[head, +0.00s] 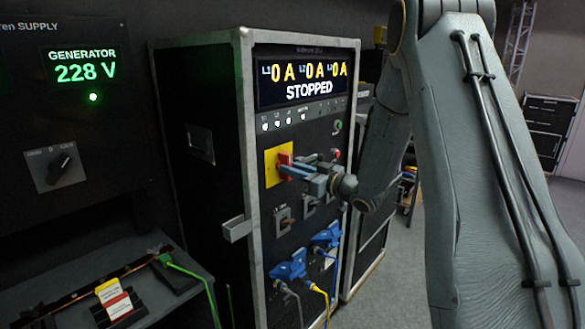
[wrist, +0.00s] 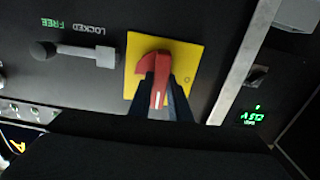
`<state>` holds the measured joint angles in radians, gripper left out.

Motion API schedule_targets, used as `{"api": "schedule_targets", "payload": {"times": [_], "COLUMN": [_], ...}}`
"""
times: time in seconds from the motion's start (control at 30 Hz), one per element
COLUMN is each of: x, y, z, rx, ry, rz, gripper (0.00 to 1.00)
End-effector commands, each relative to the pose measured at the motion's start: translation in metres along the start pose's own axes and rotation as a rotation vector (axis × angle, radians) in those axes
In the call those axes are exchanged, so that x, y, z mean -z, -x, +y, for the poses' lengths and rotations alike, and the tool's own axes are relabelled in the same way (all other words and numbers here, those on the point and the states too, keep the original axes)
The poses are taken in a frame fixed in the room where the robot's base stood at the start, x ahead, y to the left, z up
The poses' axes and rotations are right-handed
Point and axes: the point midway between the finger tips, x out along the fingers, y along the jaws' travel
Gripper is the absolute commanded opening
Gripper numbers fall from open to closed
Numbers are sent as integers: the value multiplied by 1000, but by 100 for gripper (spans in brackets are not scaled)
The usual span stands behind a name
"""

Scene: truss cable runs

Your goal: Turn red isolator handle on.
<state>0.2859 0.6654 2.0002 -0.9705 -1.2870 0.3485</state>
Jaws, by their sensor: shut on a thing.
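The red isolator handle (head: 285,159) sits on a yellow plate (head: 271,176) on the front of the black rack cabinet. My gripper (head: 291,171) reaches in from the right and is shut on the handle. In the wrist view the red handle (wrist: 149,68) shows between my two dark fingers, with a white line along its grip. An O mark shows on the yellow plate (wrist: 188,52) to the right of the handle, while the fingers hide part of the plate. The cabinet's display (head: 303,80) reads 0 A three times and STOPPED.
A grey latch lever (wrist: 85,52) by the words LOCKED and FREE lies beside the plate. Blue plugs with cables (head: 289,270) stick out of the cabinet below. A generator panel (head: 75,68) at left reads 228 V. A bench (head: 40,300) stands below it.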

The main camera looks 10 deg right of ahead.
Motion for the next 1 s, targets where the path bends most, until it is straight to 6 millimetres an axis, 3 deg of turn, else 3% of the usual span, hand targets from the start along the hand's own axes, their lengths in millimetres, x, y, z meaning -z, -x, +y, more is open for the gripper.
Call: {"api": "schedule_targets", "payload": {"times": [0.67, 0.7, 0.77, 1.0], "x": [1, 1, 1, 0], "y": [0, 0, 0, 0], "z": [1, 1, 1, 0], "rx": [-3, -3, -2, 0], "ry": [-55, -55, -55, -55], "rz": [2, 2, 2, 1], "gripper": [0, 24, 34, 36]}}
